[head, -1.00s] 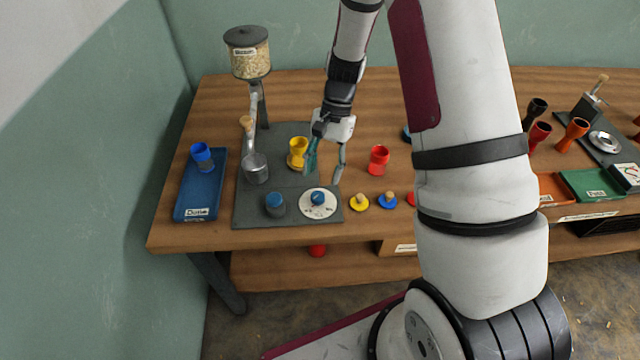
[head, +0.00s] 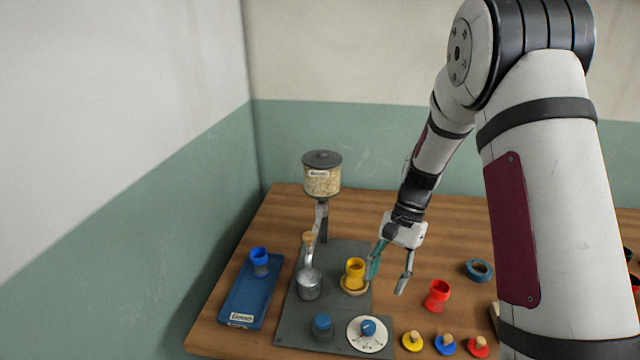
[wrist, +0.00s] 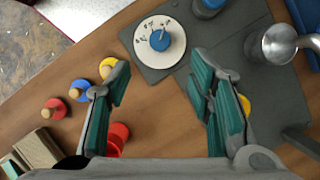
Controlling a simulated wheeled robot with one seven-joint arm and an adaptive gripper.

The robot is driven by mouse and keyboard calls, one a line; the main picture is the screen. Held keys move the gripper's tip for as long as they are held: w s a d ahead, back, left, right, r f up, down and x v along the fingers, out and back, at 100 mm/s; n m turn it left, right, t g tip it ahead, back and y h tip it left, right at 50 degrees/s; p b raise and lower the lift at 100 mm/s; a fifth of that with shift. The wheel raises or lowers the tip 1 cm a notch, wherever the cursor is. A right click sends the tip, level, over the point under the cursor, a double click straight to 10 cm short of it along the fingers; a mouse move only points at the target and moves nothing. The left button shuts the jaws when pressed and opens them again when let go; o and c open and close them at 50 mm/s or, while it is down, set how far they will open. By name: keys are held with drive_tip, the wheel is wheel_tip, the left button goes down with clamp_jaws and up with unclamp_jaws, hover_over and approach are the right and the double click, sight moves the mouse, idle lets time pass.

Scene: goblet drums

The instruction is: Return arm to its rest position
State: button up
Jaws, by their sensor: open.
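My gripper (head: 388,268) is open and empty, hanging above the table between the yellow goblet drum (head: 355,272) and the red goblet drum (head: 437,296). In the wrist view its teal-padded fingers (wrist: 162,90) are spread wide with nothing between them. The yellow drum stands on a round wooden disc on the grey plate, just left of my gripper. My arm reaches down from the upper right of the head view.
A grinder with a clear hopper (head: 322,180) stands behind a metal cup (head: 309,284). A blue tray (head: 243,305) holds a blue drum (head: 259,260). A white dial (head: 366,337) and coloured knobbed discs (head: 445,344) lie in front.

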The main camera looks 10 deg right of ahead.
drive_tip(key=s+a+r+n+t+h, duration=0.15)
drive_tip(key=s+r, duration=0.25)
drive_tip(key=r, duration=0.4)
drive_tip(key=s+a+r+n+t, duration=0.1)
drive_tip(key=s+r+n+t, duration=0.2)
drive_tip(key=r, duration=0.6)
drive_tip(key=s+a+r+n+t+h, duration=0.1)
drive_tip(key=s+r+n, duration=0.4)
drive_tip(key=s, duration=1)
drive_tip(key=shift+s+a+r+t+h, duration=0.15)
drive_tip(key=shift+s+r+t+h, duration=0.35)
drive_tip(key=shift+t, duration=0.65)
